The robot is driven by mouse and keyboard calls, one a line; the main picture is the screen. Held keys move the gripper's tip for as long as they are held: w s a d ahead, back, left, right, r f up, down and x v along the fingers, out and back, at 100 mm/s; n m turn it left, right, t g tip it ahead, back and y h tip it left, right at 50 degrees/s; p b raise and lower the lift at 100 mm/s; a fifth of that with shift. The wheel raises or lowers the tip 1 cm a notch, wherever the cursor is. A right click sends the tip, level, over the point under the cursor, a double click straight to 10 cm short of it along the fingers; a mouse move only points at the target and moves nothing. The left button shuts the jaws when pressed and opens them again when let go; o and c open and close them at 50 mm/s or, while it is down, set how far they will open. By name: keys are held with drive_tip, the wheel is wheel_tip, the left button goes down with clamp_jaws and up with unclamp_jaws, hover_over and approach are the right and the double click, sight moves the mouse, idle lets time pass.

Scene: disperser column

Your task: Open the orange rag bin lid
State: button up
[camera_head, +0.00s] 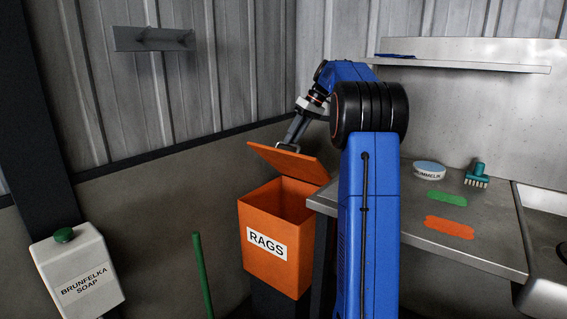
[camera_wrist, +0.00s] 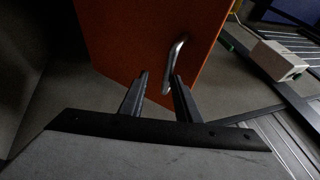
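The orange rag bin (camera_head: 267,262), marked RAGS, stands left of the steel bench. Its orange lid (camera_head: 293,161) is raised and tilted, with a dark gap over the bin's opening. My gripper (camera_head: 289,146) is at the lid's handle, above the lid. In the wrist view the lid (camera_wrist: 140,35) fills the upper middle, and its metal handle (camera_wrist: 174,66) lies between or just beyond the fingertips of my gripper (camera_wrist: 158,80). The fingers look apart; whether they touch the handle is unclear.
A green pole (camera_head: 202,275) and a soap dispenser (camera_head: 77,272) are at left.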

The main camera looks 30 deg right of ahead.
sight(282, 155)
drive_tip(key=shift+h, duration=0.5)
drive_tip(key=s+a+f, duration=0.1)
drive_tip(key=a+f, duration=0.3)
drive_tip(key=a, duration=0.1)
drive_tip(key=s+a+f, duration=0.1)
drive_tip(key=a+f, duration=0.1)
drive_tip(key=shift+s+a+f, duration=0.2)
drive_tip(key=shift+s, duration=0.15)
drive_tip(key=shift+s+a+f+h, duration=0.1)
drive_tip(key=shift+a+f+h, duration=0.25)
drive_tip(key=shift+f, duration=0.15)
